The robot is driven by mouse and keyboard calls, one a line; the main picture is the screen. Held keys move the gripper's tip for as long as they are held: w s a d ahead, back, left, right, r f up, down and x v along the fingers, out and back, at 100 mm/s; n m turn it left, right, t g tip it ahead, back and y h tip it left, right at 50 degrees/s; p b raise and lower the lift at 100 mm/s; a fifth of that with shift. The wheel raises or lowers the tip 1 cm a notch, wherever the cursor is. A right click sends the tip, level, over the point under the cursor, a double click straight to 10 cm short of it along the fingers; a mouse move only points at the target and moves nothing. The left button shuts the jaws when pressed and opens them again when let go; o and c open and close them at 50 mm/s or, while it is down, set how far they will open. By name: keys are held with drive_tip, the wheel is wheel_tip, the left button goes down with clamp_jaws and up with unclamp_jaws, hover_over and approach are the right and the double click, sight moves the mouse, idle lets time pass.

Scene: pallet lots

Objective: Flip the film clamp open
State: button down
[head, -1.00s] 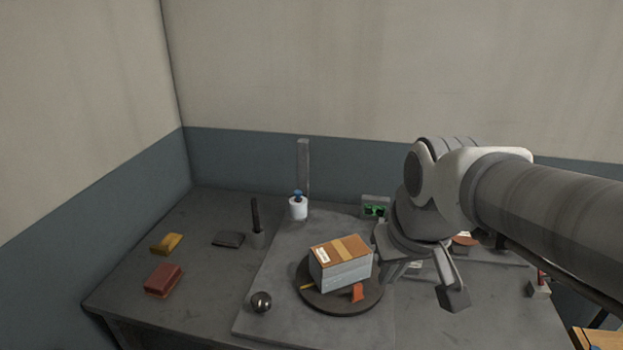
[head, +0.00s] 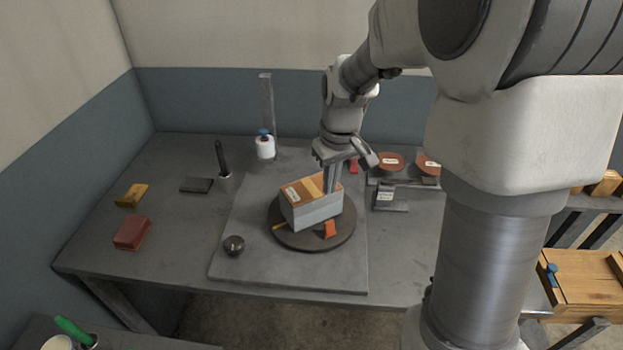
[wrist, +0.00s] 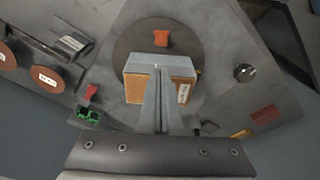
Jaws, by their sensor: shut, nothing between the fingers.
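An orange-red tab-like piece (head: 330,229), which looks like the film clamp, sits on the near rim of the dark round turntable (head: 287,238). It also shows in the wrist view (wrist: 162,38); whether it is open or shut I cannot tell. A grey block load with a brown top (head: 301,194) stands on the turntable beside it. My gripper (head: 330,190) is shut and empty, pointing down at the load's far right side. In the wrist view its fingers (wrist: 158,70) are together, overlapping the load, apart from the orange-red piece.
A grey post (head: 267,100) and a white roll with blue top (head: 265,147) stand at the back. A dark knob (head: 234,246) is at front left. Brown discs (head: 390,161) lie on a stand at right.

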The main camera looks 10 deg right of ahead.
sight(330, 228)
idle(0.3)
drive_tip(key=f, duration=0.6)
drive_tip(key=w+f+b, duration=0.1)
drive_tip(key=f, duration=0.3)
drive_tip(key=shift+w+a, duration=0.1)
drive_tip(key=shift+a, duration=0.05)
idle(0.4)
drive_tip(key=shift+b, duration=0.3)
drive_tip(key=shift+t, duration=0.3)
